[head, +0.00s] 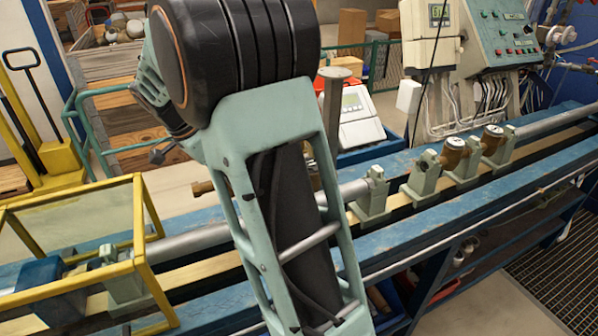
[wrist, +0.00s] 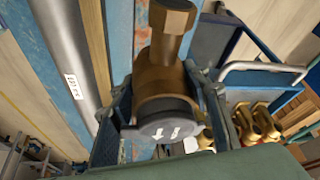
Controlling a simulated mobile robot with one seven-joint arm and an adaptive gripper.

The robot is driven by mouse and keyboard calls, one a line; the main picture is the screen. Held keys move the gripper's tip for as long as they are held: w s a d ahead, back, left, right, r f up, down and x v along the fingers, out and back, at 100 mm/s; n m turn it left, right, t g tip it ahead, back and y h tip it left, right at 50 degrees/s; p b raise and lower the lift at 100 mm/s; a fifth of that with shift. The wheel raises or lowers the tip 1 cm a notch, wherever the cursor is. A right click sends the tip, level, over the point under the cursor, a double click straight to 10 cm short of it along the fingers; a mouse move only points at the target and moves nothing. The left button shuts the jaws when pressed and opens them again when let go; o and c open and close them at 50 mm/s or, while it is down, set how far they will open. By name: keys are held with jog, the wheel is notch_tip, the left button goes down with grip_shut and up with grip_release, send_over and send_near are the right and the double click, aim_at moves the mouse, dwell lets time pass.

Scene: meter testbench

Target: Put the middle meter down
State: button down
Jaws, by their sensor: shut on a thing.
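The brass meter (wrist: 165,72) fills the middle of the wrist view, its hex pipe end pointing up in the picture and its grey cap with white arrows (wrist: 166,127) facing the camera. My gripper (wrist: 168,105) has a finger on each side of it and is shut on it. In the head view my arm hides the gripper; only a brass pipe end (head: 203,187) shows left of the arm, probably of this meter. Two other brass meters, one (head: 453,152) and another (head: 492,139), sit between grey-green clamps on the bench at the right.
The blue bench (head: 400,238) runs across the head view, with a grey pipe (head: 195,243) and clamps such as one (head: 372,195) along it. A yellow-framed guard (head: 140,230) stands at the left. The wrist view shows several brass parts (wrist: 257,124) by a blue-framed cart at the right.

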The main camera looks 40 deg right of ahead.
jog(key=shift+f, duration=4.9)
jog(key=c, duration=1.5)
grip_release()
jog(key=shift+f, duration=0.2)
jog(key=shift+c, duration=0.2)
jog(key=o, duration=0.5)
jog(key=shift+s, duration=0.1)
jog(key=shift+c, duration=0.2)
jog(key=shift+r, duration=0.2)
jog(key=v, duration=1.2)
